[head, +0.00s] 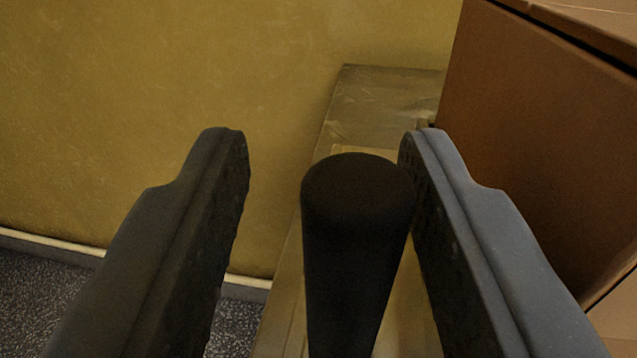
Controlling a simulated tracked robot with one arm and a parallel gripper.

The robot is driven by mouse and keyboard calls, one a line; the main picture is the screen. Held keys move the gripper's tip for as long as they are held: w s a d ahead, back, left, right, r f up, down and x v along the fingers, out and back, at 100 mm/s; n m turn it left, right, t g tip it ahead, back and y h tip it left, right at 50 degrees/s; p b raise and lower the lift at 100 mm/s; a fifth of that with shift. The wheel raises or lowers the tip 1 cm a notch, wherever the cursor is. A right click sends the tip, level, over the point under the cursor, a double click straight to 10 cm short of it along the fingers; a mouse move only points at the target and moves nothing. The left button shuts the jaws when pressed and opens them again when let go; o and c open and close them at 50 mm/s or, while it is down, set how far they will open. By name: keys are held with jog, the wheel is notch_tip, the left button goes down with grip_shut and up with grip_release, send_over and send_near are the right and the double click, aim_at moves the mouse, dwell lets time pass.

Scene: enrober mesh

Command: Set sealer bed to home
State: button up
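My gripper (322,150) is open, with its two dark fingers wide apart at left and right. A black cylindrical bar with a rounded end (350,250) stands between the fingers, close to or touching the right one and well clear of the left one. The bar looks like a handle; what it is fixed to is hidden below the picture. I cannot tell which thing here is the sealer bed. A metal surface (385,105) lies behind the bar, partly covered by the bar and the right finger.
A yellow wall (150,90) fills the back left, with a pale skirting strip (60,245) above a dark speckled floor (45,300). A large brown cardboard box (540,120) stands close on the right, beside the right finger. The left side is freer.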

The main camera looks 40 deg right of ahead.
jog(key=v, duration=1.4)
jog(key=shift+w, duration=0.15)
dwell(0.4)
jog(key=w+a+r+n+t+y, duration=0.15)
jog(key=a+r, duration=0.25)
jog(key=r, duration=0.4)
jog(key=w+a+r+t+y, duration=0.1)
jog(key=w+a+r+y, duration=0.2)
jog(key=r, duration=0.4)
jog(key=s+a+r+n+t+y, duration=0.1)
jog(key=s+a+r+n+y, duration=0.15)
jog(key=a+r, duration=0.55)
jog(key=s+a+r+n+t+y, duration=0.1)
jog(key=s+a+r+y, duration=0.2)
jog(key=r, duration=0.8)
jog(key=s+a+r+n+y, duration=0.3)
jog(key=s+a+r, duration=0.3)
jog(key=s+r, duration=0.7)
jog(key=s+r+g, duration=0.1)
jog(key=s+r, duration=0.2)
jog(key=s, duration=0.4)
jog(key=s+a+r+g, duration=0.1)
jog(key=s+r, duration=0.2)
jog(key=s, duration=0.5)
jog(key=shift+a+n+h, duration=0.2)
jog(key=shift+n+h, duration=0.1)
jog(key=shift+h, duration=0.1)
